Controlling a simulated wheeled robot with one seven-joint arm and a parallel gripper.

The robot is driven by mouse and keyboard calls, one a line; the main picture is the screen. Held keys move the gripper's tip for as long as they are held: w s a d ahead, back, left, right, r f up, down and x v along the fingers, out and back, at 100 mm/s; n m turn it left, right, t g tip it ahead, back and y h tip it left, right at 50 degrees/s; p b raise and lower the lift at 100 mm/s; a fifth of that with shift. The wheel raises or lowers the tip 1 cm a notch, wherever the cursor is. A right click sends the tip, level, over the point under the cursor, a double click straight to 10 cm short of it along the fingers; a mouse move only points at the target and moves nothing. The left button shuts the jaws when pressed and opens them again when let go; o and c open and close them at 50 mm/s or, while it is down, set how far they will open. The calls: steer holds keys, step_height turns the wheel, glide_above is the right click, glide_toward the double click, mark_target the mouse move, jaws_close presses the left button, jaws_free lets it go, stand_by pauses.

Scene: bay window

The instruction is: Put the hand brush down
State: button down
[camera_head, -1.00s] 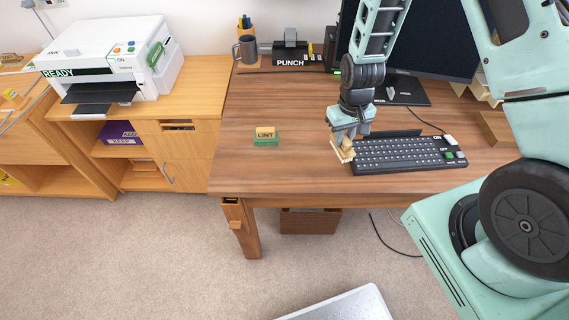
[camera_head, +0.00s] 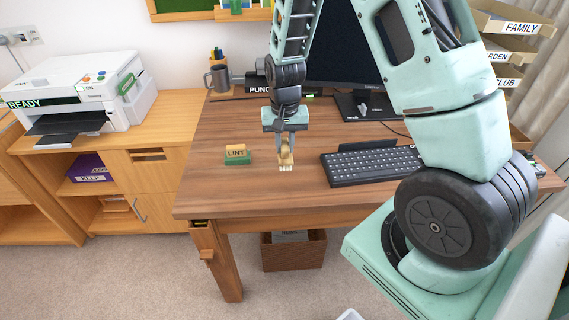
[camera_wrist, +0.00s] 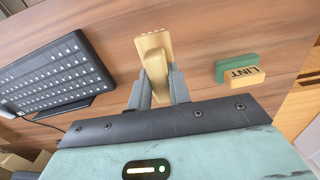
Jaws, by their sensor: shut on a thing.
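The hand brush (camera_head: 286,156) is a small pale yellow-tan piece with bristles at its lower end in the head view. My gripper (camera_head: 286,138) is shut on it and holds it over the wooden desk (camera_head: 210,185), left of the keyboard. In the wrist view the hand brush (camera_wrist: 154,55) sits between the two grey fingers of my gripper (camera_wrist: 158,88). I cannot tell whether the bristles touch the desk top.
A green and yellow LINT block (camera_head: 237,154) lies on the desk to the left. The black keyboard (camera_head: 370,164) lies to the right. Bare desk surrounds the brush at the front.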

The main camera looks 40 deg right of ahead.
mark_target(285, 159)
steer(key=shift+f, duration=2.65)
steer(key=shift+f, duration=0.2)
steer(key=c, duration=1.3)
jaws_free()
step_height(285, 159, up, 12)
steer(key=shift+f, duration=0.1)
steer(key=s+a+r+n+y, duration=0.1)
steer(key=s+a+r+n, duration=0.2)
steer(key=a, duration=0.4)
steer(key=s+a+r+n, duration=0.2)
steer(key=s+a+n, duration=0.15)
steer(key=a, duration=0.45)
steer(key=s+a+r+n, duration=0.2)
steer(key=s+a+n, duration=0.2)
steer(key=s, duration=0.5)
steer(key=s+a+r+n, duration=0.1)
steer(key=s+a+n, duration=0.3)
steer(key=s, duration=0.4)
steer(key=shift+s+a+r, duration=0.35)
steer(key=shift+s+a, duration=0.05)
steer(key=shift+a, duration=0.3)
